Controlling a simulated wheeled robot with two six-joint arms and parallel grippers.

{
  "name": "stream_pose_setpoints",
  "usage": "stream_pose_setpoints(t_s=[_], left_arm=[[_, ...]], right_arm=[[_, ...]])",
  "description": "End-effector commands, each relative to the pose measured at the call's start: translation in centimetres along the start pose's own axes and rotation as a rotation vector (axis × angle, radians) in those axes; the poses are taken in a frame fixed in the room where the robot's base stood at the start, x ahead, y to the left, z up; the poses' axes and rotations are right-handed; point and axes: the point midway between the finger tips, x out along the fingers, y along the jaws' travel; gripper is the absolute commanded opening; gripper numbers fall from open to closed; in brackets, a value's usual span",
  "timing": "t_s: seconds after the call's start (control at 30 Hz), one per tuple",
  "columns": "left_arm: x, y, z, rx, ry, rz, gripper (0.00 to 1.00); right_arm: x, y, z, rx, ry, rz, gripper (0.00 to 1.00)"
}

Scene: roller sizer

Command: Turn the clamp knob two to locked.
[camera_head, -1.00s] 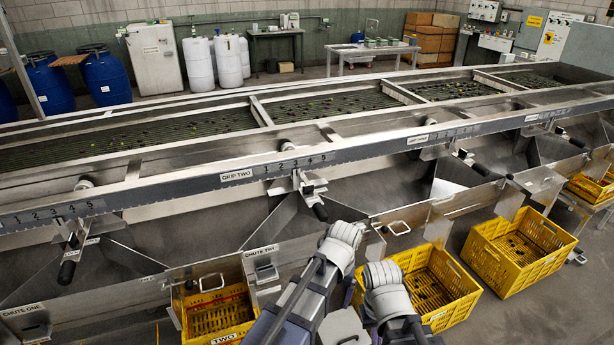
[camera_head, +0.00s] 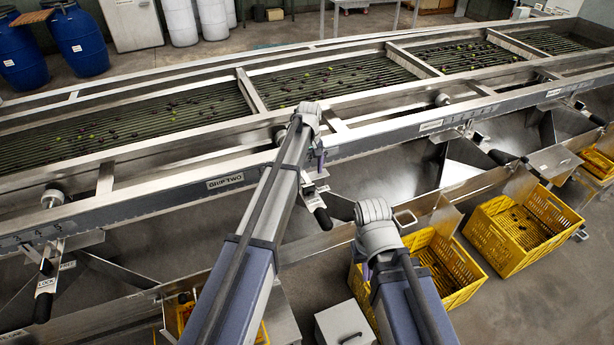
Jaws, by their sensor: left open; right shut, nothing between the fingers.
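The long ruled rail (camera_head: 385,138) runs across in front of the roller bed (camera_head: 160,118). Another clamp handle (camera_head: 43,306) with LOCK and FREE plates hangs at the left. Yellow crates (camera_head: 524,228) stand below the chutes at the right. Grey floor between them is clear.

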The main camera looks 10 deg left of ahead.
Motion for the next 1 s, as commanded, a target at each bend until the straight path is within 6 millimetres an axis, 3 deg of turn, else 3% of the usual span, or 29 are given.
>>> stream_pose_setpoints(t_s=[0.37, 0.8, 1.0], left_arm=[[1.1, 0.0, 0.0, -0.001, 0.000, 0.000, 0.88], [6.4, 0.0, 0.0, 0.000, 0.000, 0.000, 0.88], [7.8, 0.0, 0.0, 0.000, 0.000, 0.000, 0.88]], right_arm=[[1.1, -0.1, -0.1, 0.000, 0.000, 0.000, 0.00], [6.4, -0.6, -0.4, 0.000, 0.000, 0.000, 0.00], [7.8, -0.8, -0.5, 0.000, 0.000, 0.000, 0.00]])
